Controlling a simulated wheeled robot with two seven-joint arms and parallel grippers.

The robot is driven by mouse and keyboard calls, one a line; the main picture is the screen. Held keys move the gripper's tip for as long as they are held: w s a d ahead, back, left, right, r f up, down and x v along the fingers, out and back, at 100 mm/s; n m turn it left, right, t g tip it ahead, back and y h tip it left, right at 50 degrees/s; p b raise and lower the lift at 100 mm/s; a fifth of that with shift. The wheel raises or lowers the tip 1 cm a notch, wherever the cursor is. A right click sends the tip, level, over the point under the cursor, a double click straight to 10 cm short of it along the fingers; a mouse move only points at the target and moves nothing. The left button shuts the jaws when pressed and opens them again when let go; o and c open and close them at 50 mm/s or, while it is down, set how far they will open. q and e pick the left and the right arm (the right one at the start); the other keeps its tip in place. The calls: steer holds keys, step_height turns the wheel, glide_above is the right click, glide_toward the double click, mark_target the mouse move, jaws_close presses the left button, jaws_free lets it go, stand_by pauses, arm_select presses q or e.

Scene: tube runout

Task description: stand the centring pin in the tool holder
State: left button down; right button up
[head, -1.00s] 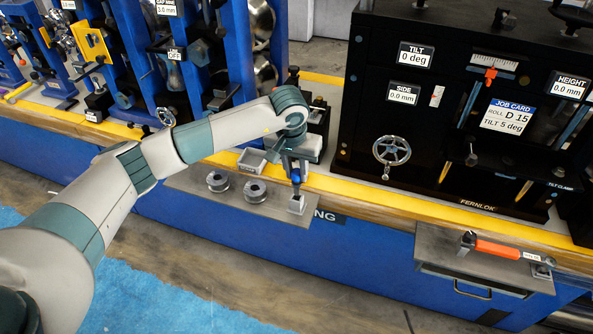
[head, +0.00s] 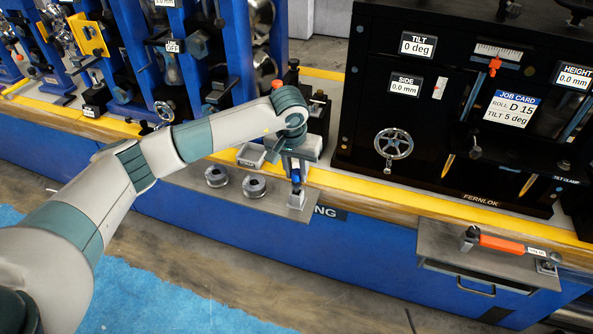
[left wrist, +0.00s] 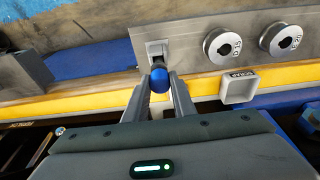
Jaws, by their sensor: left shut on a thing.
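My left gripper (head: 296,178) is over the narrow grey shelf at the bench front. It is shut on the centring pin, whose blue round knob (left wrist: 160,78) shows between the two fingers in the left wrist view. The small grey tool holder (head: 297,201) stands directly below the fingers at the shelf's right end. It also shows just beyond the knob in the left wrist view (left wrist: 156,48). The pin's lower part is mostly hidden, so I cannot tell how deep it sits in the holder. My right gripper is not in view.
Two grey rollers (head: 254,186) (head: 216,176) stand on the shelf, left of the holder. A grey scrap tray (head: 250,155) is behind them. The black machine (head: 440,110) rises at the right. An orange-handled tool (head: 502,244) lies on another shelf at the front right.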

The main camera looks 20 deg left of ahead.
mark_target(296, 179)
arm_select(q)
steer(key=shift+s+b+x, duration=0.15)
steer(key=shift+b+x, duration=0.55)
steer(key=shift+x, duration=0.1)
steer(key=shift+s+b+x, duration=0.2)
steer(key=shift+b+x, duration=0.45)
steer(key=shift+x, duration=0.1)
steer(key=c, duration=1.4)
jaws_free()
steer(key=p+v, duration=0.6)
steer(key=v, duration=1.1)
steer(key=shift+r, duration=0.15)
